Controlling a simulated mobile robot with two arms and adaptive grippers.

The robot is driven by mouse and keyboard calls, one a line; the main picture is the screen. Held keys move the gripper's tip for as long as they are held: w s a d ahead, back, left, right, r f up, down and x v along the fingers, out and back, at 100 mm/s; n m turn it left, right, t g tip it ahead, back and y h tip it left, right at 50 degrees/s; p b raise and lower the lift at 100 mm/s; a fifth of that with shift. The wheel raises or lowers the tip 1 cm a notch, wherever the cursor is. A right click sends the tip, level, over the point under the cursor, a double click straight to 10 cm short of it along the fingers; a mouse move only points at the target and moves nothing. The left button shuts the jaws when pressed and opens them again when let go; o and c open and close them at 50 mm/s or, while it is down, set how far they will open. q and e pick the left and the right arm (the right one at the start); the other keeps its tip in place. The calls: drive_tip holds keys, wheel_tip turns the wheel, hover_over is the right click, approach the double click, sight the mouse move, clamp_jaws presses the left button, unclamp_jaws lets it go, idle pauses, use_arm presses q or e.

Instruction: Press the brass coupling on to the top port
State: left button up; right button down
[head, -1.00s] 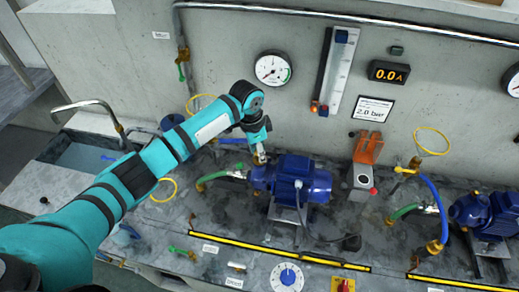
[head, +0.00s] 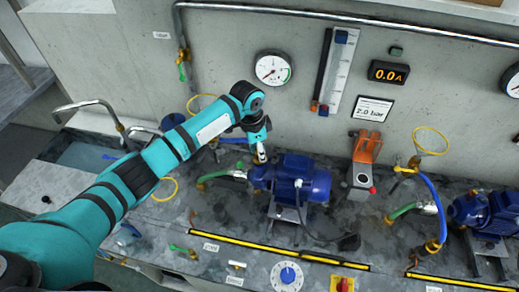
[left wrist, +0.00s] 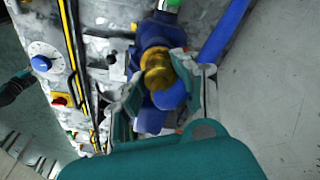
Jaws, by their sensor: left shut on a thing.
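My left gripper (head: 261,156) is at the left end of the blue pump (head: 303,180), above its port area. In the left wrist view, the two fingers of my left gripper (left wrist: 168,88) are on either side of the brass coupling (left wrist: 157,68) and shut on it. The coupling is in front of the blue pump body (left wrist: 153,34). The port under the coupling is hidden, so I cannot tell how far the coupling sits on it. The right gripper cannot be made out.
A blue hose (left wrist: 222,35) runs beside the gripper. A green hose (head: 215,176) joins the pump's left side. The wall with the round gauge (head: 273,68) is close behind. An orange-lidded box (head: 361,178) stands right of the pump. A dial (head: 287,275) is at the front.

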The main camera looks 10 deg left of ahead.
use_arm(q)
drive_tip(key=shift+f, duration=0.15)
idle(0.3)
drive_tip(key=shift+f, duration=0.3)
drive_tip(key=o, duration=1.2)
drive_tip(key=shift+c, duration=0.2)
drive_tip(key=r+p, duration=0.3)
drive_tip(key=shift+s+a+r, duration=0.15)
drive_tip(key=shift+a+r, duration=0.05)
drive_tip(key=shift+r, duration=0.1)
drive_tip(key=shift+s+a+r, duration=0.1)
drive_tip(key=shift+a+r, duration=0.1)
drive_tip(key=shift+r, duration=1)
